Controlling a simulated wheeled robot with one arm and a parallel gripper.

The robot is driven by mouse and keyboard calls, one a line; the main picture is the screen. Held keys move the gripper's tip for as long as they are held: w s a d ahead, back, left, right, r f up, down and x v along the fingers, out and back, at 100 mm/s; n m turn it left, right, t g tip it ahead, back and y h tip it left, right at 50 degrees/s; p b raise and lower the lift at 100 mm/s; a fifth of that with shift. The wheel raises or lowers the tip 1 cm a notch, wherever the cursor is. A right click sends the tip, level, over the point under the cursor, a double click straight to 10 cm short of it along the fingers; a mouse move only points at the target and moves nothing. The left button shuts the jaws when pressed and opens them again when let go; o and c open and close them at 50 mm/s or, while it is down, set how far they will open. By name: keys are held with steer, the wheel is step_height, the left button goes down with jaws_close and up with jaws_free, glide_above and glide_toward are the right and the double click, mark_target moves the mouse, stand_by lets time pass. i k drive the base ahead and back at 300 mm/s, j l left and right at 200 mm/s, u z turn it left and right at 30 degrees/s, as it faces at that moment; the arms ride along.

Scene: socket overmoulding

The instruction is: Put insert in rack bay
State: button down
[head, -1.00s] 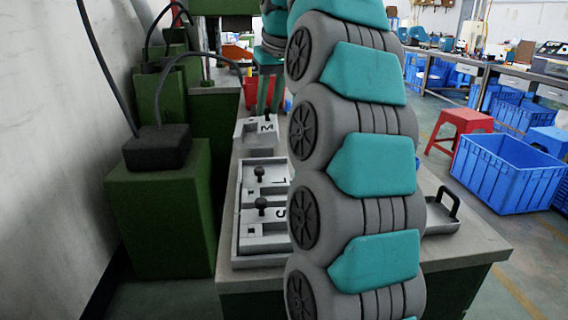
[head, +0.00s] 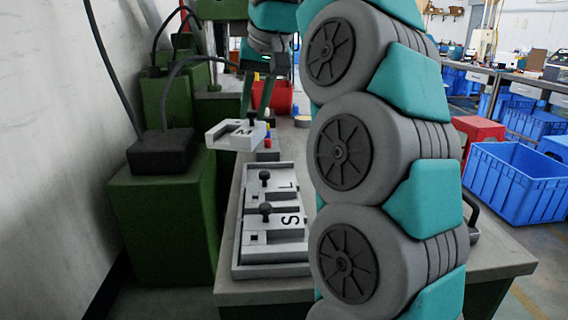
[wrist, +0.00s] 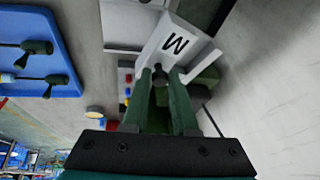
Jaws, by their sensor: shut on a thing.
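The grey insert marked M (head: 232,136) is held up in the air at the left edge of the table, beyond the rack. My gripper (wrist: 165,78) is shut on its dark knob (wrist: 158,73); the M face shows in the wrist view (wrist: 184,45). In the head view my gripper's green fingers (head: 247,95) reach down to the insert. The grey rack (head: 264,271) lies on the table, with an insert marked L (head: 283,184) and one marked S (head: 289,235) in it, each with a dark knob. My arm covers the rack's right side, so I cannot tell its bays there.
Green machines (head: 168,220) with cables stand left of the table (head: 240,295). Small coloured pieces (wrist: 127,90) and a tape roll (wrist: 95,112) lie near the far end. A red bin (head: 275,97) stands beyond.

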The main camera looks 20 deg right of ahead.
mark_target(271, 179)
steer(key=j+z, duration=0.2)
steer(key=z, duration=0.3)
steer(key=j+z, duration=0.15)
steer(key=z, duration=0.35)
steer(key=k+j+z, duration=0.15)
steer(key=z, duration=0.3)
steer(key=k+j+z, duration=0.1)
steer(key=z, duration=0.4)
steer(key=k+j+z, duration=0.1)
steer(key=z, duration=0.4)
steer(key=k+z, duration=0.15)
steer(key=z, duration=0.35)
steer(key=k+j+z, duration=0.1)
steer(key=z, duration=0.35)
steer(key=k+j+z, duration=0.1)
steer(key=z, duration=0.3)
steer(key=k+z, duration=0.2)
steer(key=z, duration=0.25)
steer(key=k+j+u, duration=0.5)
steer(key=j+u, duration=0.15)
steer(key=u, duration=0.2)
steer(key=k+j+u, duration=0.1)
steer(key=j+u, duration=0.25)
steer(key=u, duration=0.15)
steer(key=j+u, duration=0.5)
steer(key=k+l, duration=0.05)
steer(key=l, duration=0.05)
